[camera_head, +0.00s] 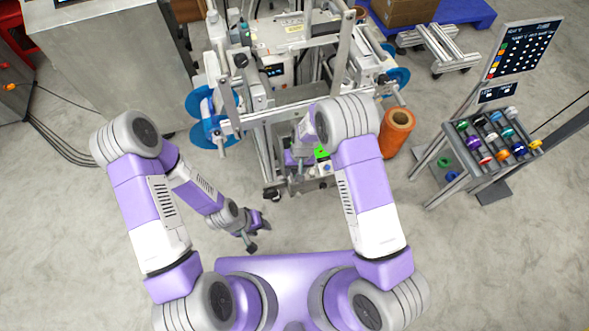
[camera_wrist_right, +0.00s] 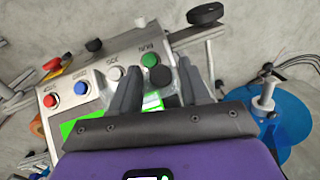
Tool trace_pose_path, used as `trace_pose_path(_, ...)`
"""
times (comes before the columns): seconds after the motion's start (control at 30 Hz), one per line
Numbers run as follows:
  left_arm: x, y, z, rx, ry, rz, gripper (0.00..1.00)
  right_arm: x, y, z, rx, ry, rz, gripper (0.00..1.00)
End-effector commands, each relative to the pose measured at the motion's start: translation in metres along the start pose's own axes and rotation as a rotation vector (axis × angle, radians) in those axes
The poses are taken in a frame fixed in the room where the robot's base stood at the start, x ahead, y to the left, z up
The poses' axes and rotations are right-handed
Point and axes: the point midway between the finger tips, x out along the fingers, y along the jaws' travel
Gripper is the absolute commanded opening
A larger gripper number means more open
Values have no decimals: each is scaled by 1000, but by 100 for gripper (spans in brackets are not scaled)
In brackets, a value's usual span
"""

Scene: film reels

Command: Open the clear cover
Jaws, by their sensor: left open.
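The film machine (camera_head: 270,75) stands at the top middle of the head view. My left gripper (camera_head: 257,230) is open and empty, low over the floor left of the panel.
The panel also carries red (camera_wrist_right: 50,101), blue (camera_wrist_right: 80,87) and white buttons. Blue reels (camera_head: 205,110) flank the machine. An orange roll (camera_head: 397,130) stands right of it. A rack of coloured reels (camera_head: 490,140) is at the right. A metal cabinet (camera_head: 110,60) stands left. Front floor is clear.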

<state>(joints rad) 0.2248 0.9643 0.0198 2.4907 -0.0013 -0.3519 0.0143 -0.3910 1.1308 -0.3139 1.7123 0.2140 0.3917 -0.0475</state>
Motion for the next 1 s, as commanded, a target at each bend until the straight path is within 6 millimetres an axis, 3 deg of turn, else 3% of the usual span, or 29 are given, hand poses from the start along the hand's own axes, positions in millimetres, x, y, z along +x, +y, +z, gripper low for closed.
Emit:
trace_pose_path(0.37,-2,1,0,0,0,0,43,-4,0,0,-1,1,0,53)
trace_pose_path(0.73,-19,7,1,0,0,0,43,-62,-1,-1,-1,2,0,53)
trace_pose_path(1.0,-22,8,1,0,0,0,43,-76,0,0,-1,0,1,53)
